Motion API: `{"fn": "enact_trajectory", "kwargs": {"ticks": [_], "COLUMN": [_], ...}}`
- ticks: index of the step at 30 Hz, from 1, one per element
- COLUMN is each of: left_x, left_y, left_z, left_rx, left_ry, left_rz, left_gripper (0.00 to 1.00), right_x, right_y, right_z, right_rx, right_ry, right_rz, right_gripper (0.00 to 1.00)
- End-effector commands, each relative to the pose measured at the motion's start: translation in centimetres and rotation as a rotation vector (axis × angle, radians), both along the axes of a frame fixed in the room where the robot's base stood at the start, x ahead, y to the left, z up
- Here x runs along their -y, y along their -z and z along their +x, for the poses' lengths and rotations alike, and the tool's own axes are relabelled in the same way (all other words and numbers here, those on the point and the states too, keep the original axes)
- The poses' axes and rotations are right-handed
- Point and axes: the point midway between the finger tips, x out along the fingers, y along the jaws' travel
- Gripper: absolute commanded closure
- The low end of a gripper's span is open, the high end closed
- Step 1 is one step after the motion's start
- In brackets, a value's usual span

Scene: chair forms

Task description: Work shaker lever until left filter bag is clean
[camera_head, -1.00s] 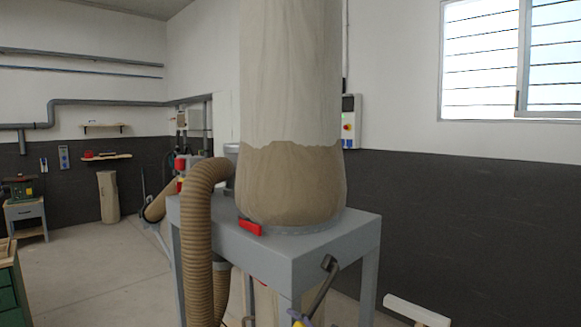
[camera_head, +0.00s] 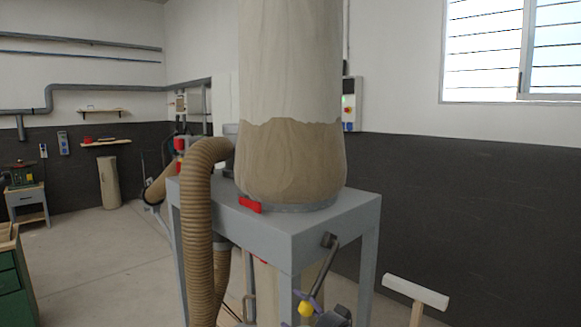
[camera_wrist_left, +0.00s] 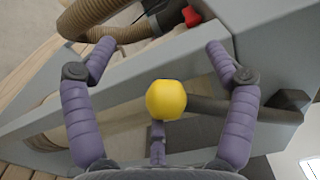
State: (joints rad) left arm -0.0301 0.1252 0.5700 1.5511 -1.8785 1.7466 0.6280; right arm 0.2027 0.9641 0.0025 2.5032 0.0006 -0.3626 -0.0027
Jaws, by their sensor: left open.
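The filter bag (camera_head: 291,120) stands upright on the grey collector frame (camera_head: 300,232). Its upper part is pale, and its lower part is brown below an uneven line. The shaker lever (camera_head: 324,266) hangs from a pivot on the frame's front and slants down to a yellow knob (camera_head: 305,308). My left gripper (camera_head: 318,297) is at the knob, low in the head view. In the left wrist view its purple fingers (camera_wrist_left: 160,48) are open, with the yellow knob (camera_wrist_left: 166,100) between them; I cannot tell if they touch. My right gripper is out of view.
A ribbed brown hose (camera_head: 199,235) curves down at the frame's left. A red clip (camera_head: 249,204) sits at the bag's base. A white-topped stand (camera_head: 416,291) is at the right. A green cabinet (camera_head: 10,280) is at the left edge. Floor between is clear.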

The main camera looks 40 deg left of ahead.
Motion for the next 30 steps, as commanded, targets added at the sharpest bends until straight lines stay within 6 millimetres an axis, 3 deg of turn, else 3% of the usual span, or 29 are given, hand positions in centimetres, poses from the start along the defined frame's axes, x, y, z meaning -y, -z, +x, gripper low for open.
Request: {"fn": "enact_trajectory", "kwargs": {"ticks": [11, 22, 30], "left_x": [0.0, 0.3, 0.4], "left_y": [0.3, 2.8, 3.2], "left_z": [0.4, 4.2, 5.0], "left_rx": [0.001, 0.001, 0.001], "left_ry": [0.000, 0.000, 0.000], "left_rz": [0.000, -0.001, -0.001], "left_gripper": [0.14, 0.14, 0.14], "right_x": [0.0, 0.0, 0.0], "right_y": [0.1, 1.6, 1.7], "right_z": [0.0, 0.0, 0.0], "right_rx": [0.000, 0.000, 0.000], "right_ry": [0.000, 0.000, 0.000], "right_rz": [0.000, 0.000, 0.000], "right_gripper": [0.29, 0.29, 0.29]}}
